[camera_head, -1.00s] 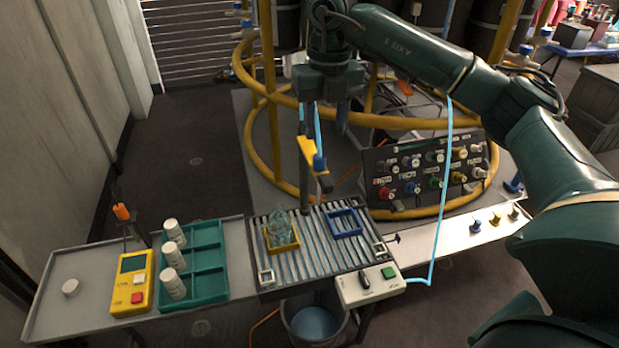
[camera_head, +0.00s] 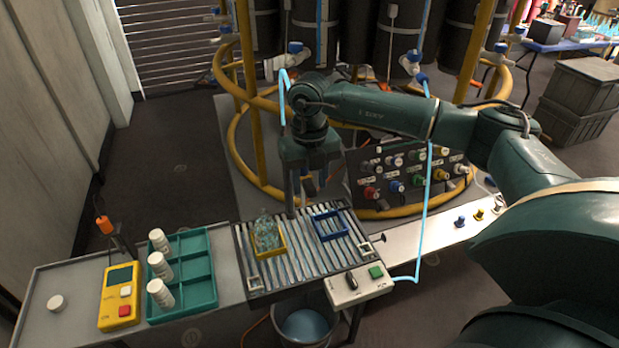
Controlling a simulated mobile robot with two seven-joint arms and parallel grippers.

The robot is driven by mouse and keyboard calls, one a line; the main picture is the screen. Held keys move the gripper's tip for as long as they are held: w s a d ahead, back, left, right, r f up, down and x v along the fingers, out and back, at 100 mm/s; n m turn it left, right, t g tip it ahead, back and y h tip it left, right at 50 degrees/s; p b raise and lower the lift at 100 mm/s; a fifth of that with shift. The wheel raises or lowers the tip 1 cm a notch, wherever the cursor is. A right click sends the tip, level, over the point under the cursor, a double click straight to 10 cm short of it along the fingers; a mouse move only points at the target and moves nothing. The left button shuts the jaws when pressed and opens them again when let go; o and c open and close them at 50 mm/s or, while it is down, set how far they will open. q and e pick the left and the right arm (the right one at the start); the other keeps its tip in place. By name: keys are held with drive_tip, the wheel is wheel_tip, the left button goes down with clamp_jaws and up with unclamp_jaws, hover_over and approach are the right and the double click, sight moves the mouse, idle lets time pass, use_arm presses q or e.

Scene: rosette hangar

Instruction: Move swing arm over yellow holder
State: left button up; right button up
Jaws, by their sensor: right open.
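The yellow holder (camera_head: 280,253) stands on the slatted rack (camera_head: 351,259) with a clear bottle (camera_head: 266,231) in it. A blue holder (camera_head: 319,237) sits to its right. My right gripper (camera_head: 309,188) is open and points down at the back of the rack, behind the two holders. The swing arm is mostly hidden behind the gripper. A small part between the fingers may belong to it, but I cannot tell whether the fingers touch it. My left gripper is not in view.
A control box (camera_head: 358,287) with a green button is at the rack's front right. A green tray (camera_head: 209,289) with white bottles and a yellow device (camera_head: 119,297) stand left. A bucket (camera_head: 304,327) is below. A knob panel (camera_head: 425,170) and yellow rails are behind.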

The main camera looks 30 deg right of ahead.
drive_tip(key=shift+c, duration=0.2)
clamp_jaws()
idle(0.3)
